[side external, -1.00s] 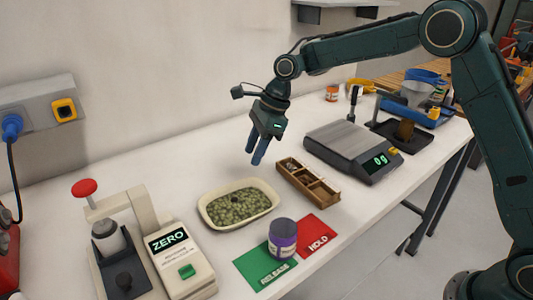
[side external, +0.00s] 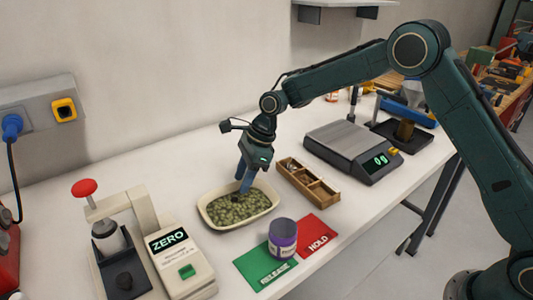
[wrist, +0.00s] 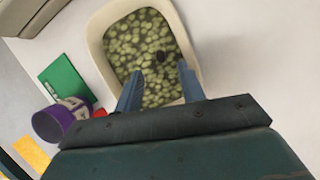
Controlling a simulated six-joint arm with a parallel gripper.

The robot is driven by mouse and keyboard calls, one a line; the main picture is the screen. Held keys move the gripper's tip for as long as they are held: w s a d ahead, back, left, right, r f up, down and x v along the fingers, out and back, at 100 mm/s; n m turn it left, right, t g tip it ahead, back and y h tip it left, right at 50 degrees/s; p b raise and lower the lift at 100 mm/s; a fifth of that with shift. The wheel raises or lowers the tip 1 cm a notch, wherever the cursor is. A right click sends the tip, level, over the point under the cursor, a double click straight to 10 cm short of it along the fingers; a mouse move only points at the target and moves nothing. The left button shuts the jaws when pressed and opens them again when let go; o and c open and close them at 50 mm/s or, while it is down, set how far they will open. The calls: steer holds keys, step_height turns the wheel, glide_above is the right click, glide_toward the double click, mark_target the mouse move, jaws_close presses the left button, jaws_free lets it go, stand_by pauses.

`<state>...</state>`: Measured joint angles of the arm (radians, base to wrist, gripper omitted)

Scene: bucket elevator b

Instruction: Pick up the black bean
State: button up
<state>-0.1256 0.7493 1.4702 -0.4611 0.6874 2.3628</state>
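The black bean (wrist: 161,56) is a small dark spot among the green beans (wrist: 135,45) in the cream tray (wrist: 95,42). In the wrist view it lies between and just beyond my two blue fingertips. My gripper (wrist: 157,78) is open and empty, with its fingers over the tray. In the side view the tray (side external: 212,224) sits on the white bench, and my gripper (side external: 242,186) is above its back right part. The bean (side external: 236,196) is partly visible there beside the fingers. I cannot tell whether the fingertips touch the beans.
A wooden divided box (side external: 318,196) stands right of the tray, with a scale (side external: 345,145) behind it. A purple jar (side external: 282,240) stands between the green RELEASE card (side external: 258,275) and red HOLD card (side external: 318,232). A press-like device marked ZERO (side external: 165,250) is at front left.

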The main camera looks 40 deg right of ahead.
mark_target(235, 197)
steer(key=shift+x, duration=2.35)
steer(key=shift+c, duration=0.2)
steer(key=c, duration=0.8)
jaws_close()
